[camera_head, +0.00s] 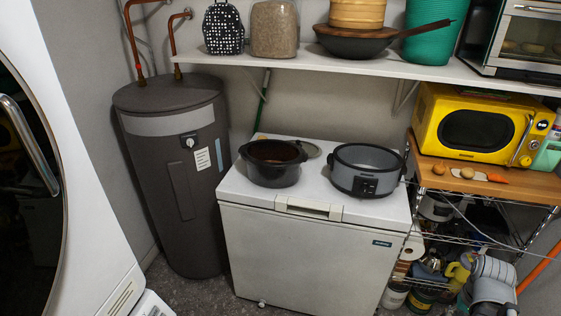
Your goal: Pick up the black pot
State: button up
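The black pot (272,173) stands upright and uncovered on the left part of the white chest freezer's top (318,186). It is round and dark, with small side handles at its rim. A round, flat, lid-like thing (310,149) lies just behind its right side, partly hidden by the pot. A grey slow cooker (359,183) with a black rim and a front control panel stands to the right of the pot, with a narrow gap between them. I cannot make out my gripper in this view.
A dark water heater (176,180) stands close left of the freezer. A white shelf (365,68) with a wok (355,43) and other items hangs above the back. A yellow microwave (470,125) sits on the rack at right. Some freezer top in front of the pot is clear.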

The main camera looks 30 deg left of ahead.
aim_at(271, 163)
jog(key=u, duration=0.2)
jog(key=i, duration=0.65)
jog(key=u, duration=0.7)
jog(key=i, duration=0.35)
jog(key=u, duration=0.25)
jog(key=k, duration=0.9)
jog(key=u, duration=0.15)
jog(key=i, duration=0.6)
